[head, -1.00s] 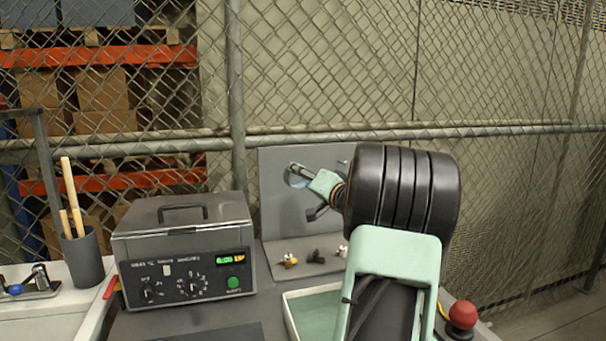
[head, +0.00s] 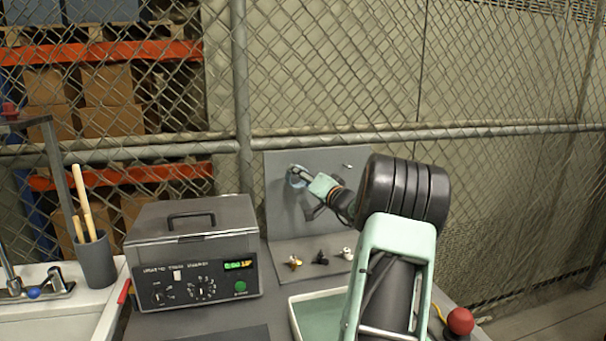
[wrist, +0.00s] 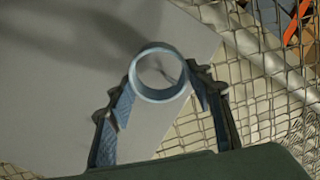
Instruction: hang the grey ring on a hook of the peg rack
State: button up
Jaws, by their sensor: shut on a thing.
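The grey ring (wrist: 160,74) is between the fingertips of my gripper (wrist: 160,85) in the wrist view, its open hole facing the camera. My gripper is shut on it. In the head view the ring (head: 297,177) shows small at the tip of my gripper (head: 302,176), in front of the upright grey panel of the peg rack (head: 285,220). A hook (head: 348,167) shows at the panel's upper right. Whether the ring touches the panel or a hook behind it cannot be told.
Small fittings (head: 320,257) stand on the rack's base. A grey bath with dials (head: 193,250) is to the left, and a shallow tray (head: 305,318) in front. A red knob (head: 460,321) is at the right. A wire fence (head: 500,80) runs behind.

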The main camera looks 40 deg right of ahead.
jog(key=shift+w+d+f+b, duration=0.3)
jog(key=shift+w+f+b, duration=0.3)
jog(key=shift+b, duration=0.45)
jog(key=shift+w+d+b, duration=0.1)
jog(key=shift+b, duration=0.35)
jog(key=shift+b, duration=0.4)
jog(key=shift+w, duration=0.1)
jog(key=o, duration=1.1)
jog(key=v, duration=1.2)
